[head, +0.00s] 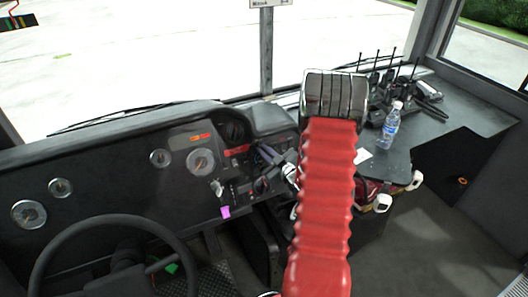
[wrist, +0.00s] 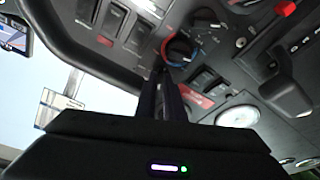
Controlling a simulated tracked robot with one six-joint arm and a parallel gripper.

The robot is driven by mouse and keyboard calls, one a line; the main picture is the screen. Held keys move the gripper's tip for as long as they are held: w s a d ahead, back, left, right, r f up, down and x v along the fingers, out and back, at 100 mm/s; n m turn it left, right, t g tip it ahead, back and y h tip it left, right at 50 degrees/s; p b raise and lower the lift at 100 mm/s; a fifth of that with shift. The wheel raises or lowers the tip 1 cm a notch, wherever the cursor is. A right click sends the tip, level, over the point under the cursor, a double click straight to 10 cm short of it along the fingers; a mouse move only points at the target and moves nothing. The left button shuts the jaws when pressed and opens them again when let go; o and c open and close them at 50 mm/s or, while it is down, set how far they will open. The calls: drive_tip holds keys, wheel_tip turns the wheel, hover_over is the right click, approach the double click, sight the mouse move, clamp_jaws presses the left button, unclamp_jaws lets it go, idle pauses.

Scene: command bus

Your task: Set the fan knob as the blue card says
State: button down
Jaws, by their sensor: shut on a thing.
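In the wrist view, the fan knob (wrist: 180,50) is a round black dial with a blue and red ring on the dark dashboard panel. My gripper (wrist: 163,70) is shut on it, its two dark fingers reaching up to the dial. The fingers hide part of the dial, and I cannot read its setting. In the head view, my gripper (head: 268,158) is at the right part of the dashboard, partly behind my red arm. I cannot make out a blue card in either view.
Rocker switches (wrist: 112,20) and a lever (wrist: 288,92) flank the dial. In the head view, a steering wheel (head: 110,255) stands at left.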

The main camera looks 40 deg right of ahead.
drive_tip(key=shift+a+f+m, duration=0.15)
drive_tip(key=shift+a+m, duration=0.05)
drive_tip(key=shift+m, duration=0.8)
drive_tip(key=c, duration=2)
unclamp_jaws()
drive_tip(key=shift+h, duration=0.3)
drive_tip(key=shift+o, duration=0.7)
drive_tip(key=shift+d, duration=0.1)
drive_tip(key=v, duration=1.3)
drive_tip(key=shift+s, duration=0.4)
